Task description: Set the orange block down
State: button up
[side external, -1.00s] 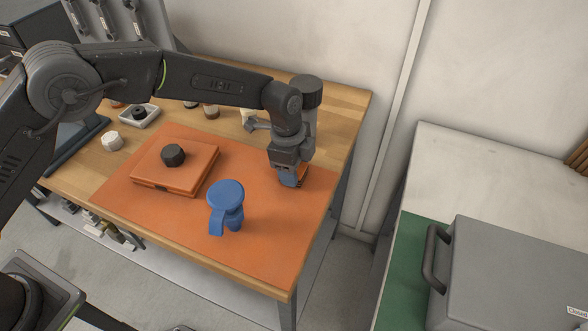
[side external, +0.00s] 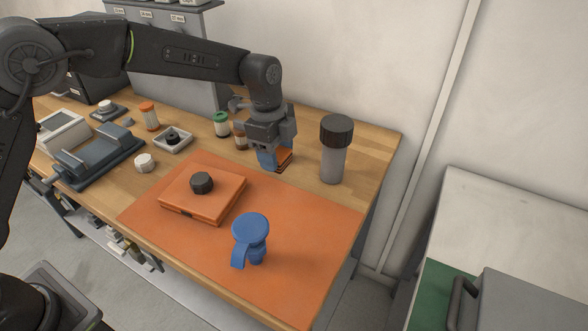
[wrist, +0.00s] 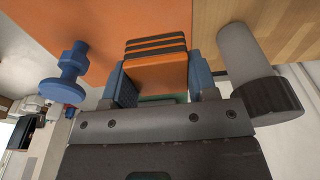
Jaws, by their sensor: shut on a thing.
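My gripper (side external: 272,158) is shut on the orange block (side external: 284,157) near the back edge of the orange mat (side external: 310,225). In the wrist view, the blue fingers of my gripper (wrist: 160,82) flank the block (wrist: 157,70), which is orange with dark stripes across its end. The lower part of the block is hidden by my gripper in the wrist view. I cannot tell whether the block touches the surface below.
A grey cylinder with a black cap (side external: 332,165) stands close to the right of my gripper. A blue knobbed part (side external: 250,230) and an orange plate (side external: 215,205) with a black knob (side external: 201,183) are on the mat. Small bottles (side external: 221,125) stand behind left. The mat's right part is clear.

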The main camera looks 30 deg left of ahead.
jog(key=shift+a+r, duration=0.2)
jog(key=shift+a, duration=0.25)
jog(key=shift+a+r, duration=0.2)
jog(key=shift+a, duration=0.25)
jog(key=s+a+r+n, duration=0.1)
jog(key=s+a+n, duration=0.25)
jog(key=a, duration=0.85)
jog(key=s+a+n, duration=0.2)
jog(key=a+n, duration=0.2)
jog(key=a, duration=0.9)
jog(key=s+a+f+n+t+y, duration=0.1)
jog(key=s+a+n, duration=0.4)
jog(key=s+a, duration=0.45)
jog(key=s+a+n, duration=0.6)
jog(key=s, duration=0.7)
send_over(118, 189)
jog(key=shift+m, duration=0.25)
jog(key=f, duration=0.7)
jog(key=shift+s, duration=0.3)
jog(key=shift+f, duration=2.05)
jog(key=shift+f, duration=0.15)
